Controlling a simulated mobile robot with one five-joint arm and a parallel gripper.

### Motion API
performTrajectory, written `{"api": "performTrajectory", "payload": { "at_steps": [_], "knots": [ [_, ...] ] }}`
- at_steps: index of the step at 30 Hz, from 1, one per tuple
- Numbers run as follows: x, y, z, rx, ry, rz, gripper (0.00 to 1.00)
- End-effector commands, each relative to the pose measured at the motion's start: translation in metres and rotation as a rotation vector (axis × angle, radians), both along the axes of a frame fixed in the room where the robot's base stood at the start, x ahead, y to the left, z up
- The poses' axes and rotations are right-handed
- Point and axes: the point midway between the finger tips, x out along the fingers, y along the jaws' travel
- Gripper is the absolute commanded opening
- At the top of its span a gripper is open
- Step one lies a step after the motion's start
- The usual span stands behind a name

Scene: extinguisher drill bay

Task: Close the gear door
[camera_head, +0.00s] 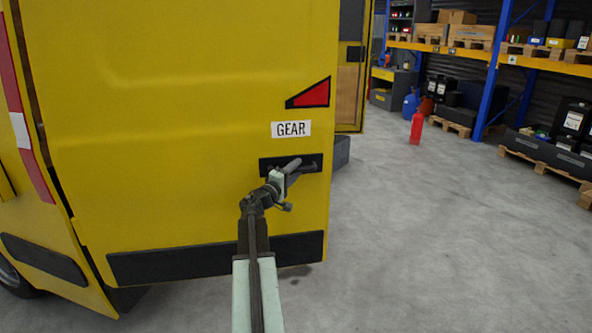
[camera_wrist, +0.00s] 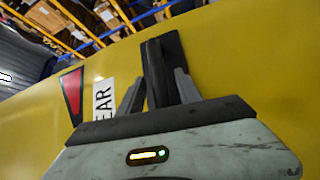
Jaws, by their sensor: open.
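The gear door (camera_head: 180,120) is a big yellow van panel with a white GEAR label (camera_head: 291,129) and a red reflector above it. Its right edge stands out over open floor, in front of another yellow panel, so it looks ajar; the exact angle is unclear. The black door handle (camera_head: 309,164) is below the label. My gripper (camera_head: 290,168) is at the handle. In the wrist view, the open fingers (camera_wrist: 159,78) lie on either side of the dark handle (camera_wrist: 165,52). Whether they touch it is unclear.
Another yellow panel (camera_head: 351,85) stands behind the door's right edge. A red extinguisher (camera_head: 416,127) stands on the floor to the right. Racks with blue posts (camera_head: 490,85) and loaded pallets line the far right. The grey floor (camera_head: 440,230) between is clear.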

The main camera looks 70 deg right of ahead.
Motion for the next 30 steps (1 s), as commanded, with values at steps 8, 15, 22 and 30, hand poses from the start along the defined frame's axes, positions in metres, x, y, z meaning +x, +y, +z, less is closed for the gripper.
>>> {"api": "performTrajectory", "payload": {
  "at_steps": [8, 15, 22, 30],
  "knots": [
    [-0.0004, 0.0004, -0.0003, 0.0, 0.0, 0.0, 0.14],
    [-0.0006, 0.0004, -0.0004, 0.0, 0.0, -0.001, 0.0],
    [-0.0007, 0.0003, -0.0005, 0.0, 0.0, -0.001, 0.0],
    [-0.0009, 0.0003, -0.0005, 0.001, -0.001, -0.001, 0.0]
  ]
}}
